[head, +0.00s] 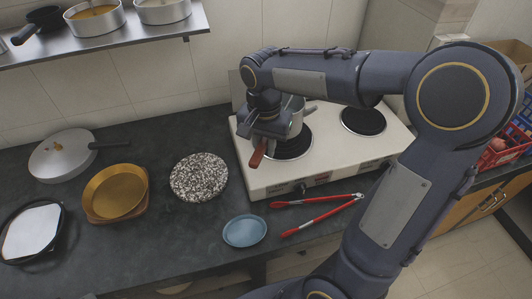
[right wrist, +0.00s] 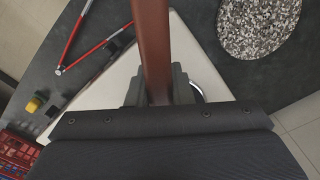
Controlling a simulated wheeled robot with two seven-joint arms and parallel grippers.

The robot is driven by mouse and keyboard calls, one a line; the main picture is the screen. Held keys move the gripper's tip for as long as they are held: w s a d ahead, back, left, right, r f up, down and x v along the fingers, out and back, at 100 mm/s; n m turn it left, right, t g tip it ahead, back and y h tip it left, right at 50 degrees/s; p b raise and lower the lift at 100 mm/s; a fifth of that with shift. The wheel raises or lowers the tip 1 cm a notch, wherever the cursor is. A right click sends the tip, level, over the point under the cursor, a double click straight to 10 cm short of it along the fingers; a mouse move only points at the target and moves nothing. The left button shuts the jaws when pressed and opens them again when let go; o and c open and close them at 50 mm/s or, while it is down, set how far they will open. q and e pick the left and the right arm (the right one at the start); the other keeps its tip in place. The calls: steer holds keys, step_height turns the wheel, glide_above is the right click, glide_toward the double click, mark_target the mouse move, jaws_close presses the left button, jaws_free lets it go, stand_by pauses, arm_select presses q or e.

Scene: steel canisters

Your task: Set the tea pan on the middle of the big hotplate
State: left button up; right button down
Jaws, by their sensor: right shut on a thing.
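The tea pan (head: 296,117) is a small steel pan with a reddish-brown handle (head: 258,153). My right gripper (head: 268,130) is shut on that handle; the handle also runs up from between the jaws in the right wrist view (right wrist: 153,45). My gripper and forearm hide much of the pan. The pan is over the back part of the left dark hotplate (head: 292,148), whose front edge shows below it. I cannot tell whether the pan touches the plate. The other hotplate (head: 363,121), at the right, is bare. My left gripper is not in view.
The white cooker (head: 262,182) stands on a dark counter. Red-handled tongs (head: 318,212) and a blue dish (head: 244,231) lie before it. A speckled round board (head: 199,177), golden pans (head: 115,192) and a lidded pan (head: 62,156) are at left. A shelf (head: 110,43) hangs above.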

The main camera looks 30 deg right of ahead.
steer(key=shift+w+d+f, duration=0.15)
steer(key=shift+f, duration=0.8)
steer(key=shift+w+d+f, duration=0.1)
steer(key=shift+d+f, duration=0.05)
steer(key=shift+f, duration=0.85)
steer(key=c, duration=1.3)
jaws_free()
step_height(320, 180, up, 12)
steer(key=shift+f, duration=0.15)
steer(key=shift+s+r, duration=0.2)
steer(key=shift+s, duration=0.15)
steer(key=shift+s+a+f+n+t+y, duration=0.7)
steer(key=shift+s+f+n+t, duration=0.4)
steer(key=shift+s, duration=1.65)
steer(key=shift+s+a+f+n+t+y, duration=0.65)
steer(key=shift+s+f+n, duration=0.7)
steer(key=shift+s, duration=1.35)
steer(key=shift+s+a+f+n+t+y, duration=0.75)
steer(key=shift+s+n, duration=0.8)
steer(key=shift+s, duration=1.2)
